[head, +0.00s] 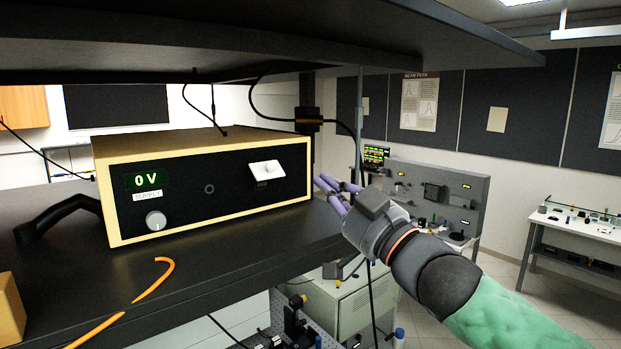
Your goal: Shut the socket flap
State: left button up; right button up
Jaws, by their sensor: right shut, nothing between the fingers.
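The power supply (215,195) is a cream-edged box with a black front, standing on the dark shelf. Its display reads 0 V. A small white flap (267,168) on the right of its front seems to stand out from the panel, with a dark area and small marking under it. I take this as the socket flap; its exact angle is hard to tell. My right gripper (327,186), with purple fingers, is shut and empty, just right of the supply's front right corner and apart from the flap. My left gripper is out of view.
An upper shelf (200,45) hangs low over the supply. Black cables (258,108) run behind and beside it to a dark block on a post (309,119). Open space lies right of the shelf edge.

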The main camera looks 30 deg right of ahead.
aim_at(262, 171)
jog(key=k+l, duration=0.1)
jog(key=k, duration=0.4)
jog(key=k+l, duration=0.1)
jog(key=k, duration=0.35)
